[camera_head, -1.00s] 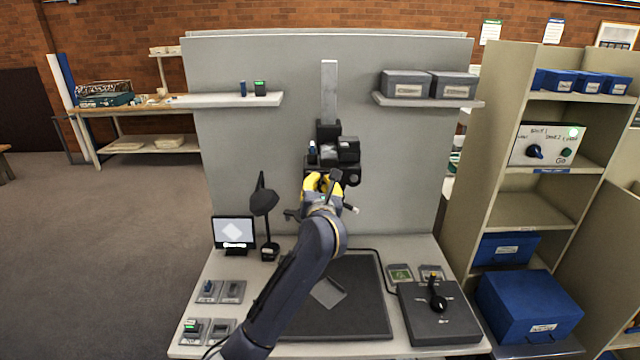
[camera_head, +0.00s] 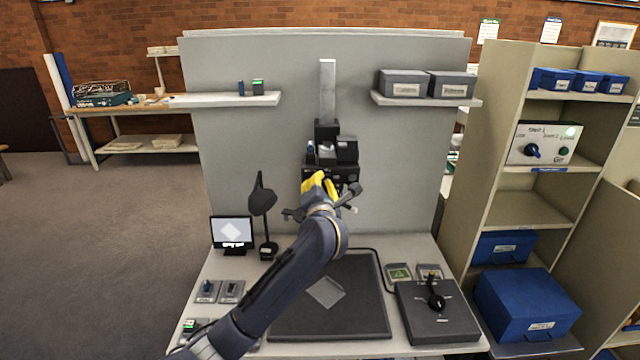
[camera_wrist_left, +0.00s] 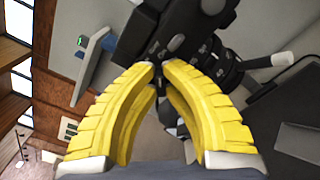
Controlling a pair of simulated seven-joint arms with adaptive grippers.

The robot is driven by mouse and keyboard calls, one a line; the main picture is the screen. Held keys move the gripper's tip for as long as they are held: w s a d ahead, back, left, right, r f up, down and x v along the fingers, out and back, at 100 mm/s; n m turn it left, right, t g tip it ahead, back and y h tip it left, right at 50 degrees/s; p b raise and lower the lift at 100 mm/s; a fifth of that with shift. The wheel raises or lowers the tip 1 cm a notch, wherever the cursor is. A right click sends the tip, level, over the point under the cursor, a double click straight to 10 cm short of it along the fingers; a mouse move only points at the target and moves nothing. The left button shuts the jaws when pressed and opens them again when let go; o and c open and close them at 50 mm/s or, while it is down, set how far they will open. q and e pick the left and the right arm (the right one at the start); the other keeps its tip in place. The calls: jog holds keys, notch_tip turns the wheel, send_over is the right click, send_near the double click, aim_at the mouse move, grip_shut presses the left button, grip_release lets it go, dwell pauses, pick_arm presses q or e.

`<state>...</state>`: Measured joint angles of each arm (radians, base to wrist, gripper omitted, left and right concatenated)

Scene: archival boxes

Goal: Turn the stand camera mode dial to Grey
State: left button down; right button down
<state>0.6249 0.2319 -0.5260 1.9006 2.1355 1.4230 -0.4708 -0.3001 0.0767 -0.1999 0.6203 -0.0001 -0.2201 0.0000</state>
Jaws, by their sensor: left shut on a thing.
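The black stand camera (camera_head: 344,150) hangs on a grey upright column in front of the grey panel. It also shows at the top of the left wrist view (camera_wrist_left: 150,30), with small pale markings on its face. My left gripper (camera_head: 318,181) reaches up to the camera's lower front. In the left wrist view its yellow fingers (camera_wrist_left: 160,68) close together at the camera face, shut on a small dark part, apparently the mode dial. The fingertips hide most of it, so its setting cannot be read. My right gripper is not in view.
Below lies a dark copy board (camera_head: 290,322) with a grey sheet (camera_head: 325,291). A control box (camera_head: 455,325) with a black knob stands to the right. A lamp (camera_head: 262,200) and a small monitor (camera_head: 232,232) stand to the left. Shelves flank the column.

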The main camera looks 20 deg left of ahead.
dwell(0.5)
pick_arm(q)
jog(key=c, duration=1.8)
grip_release()
jog(key=shift+o, duration=0.2)
jog(key=shift+s, duration=0.1)
jog(key=shift+s+d, duration=0.15)
jog(key=shift+s, duration=0.1)
jog(key=v, duration=1.1)
jog(key=shift+s, duration=0.15)
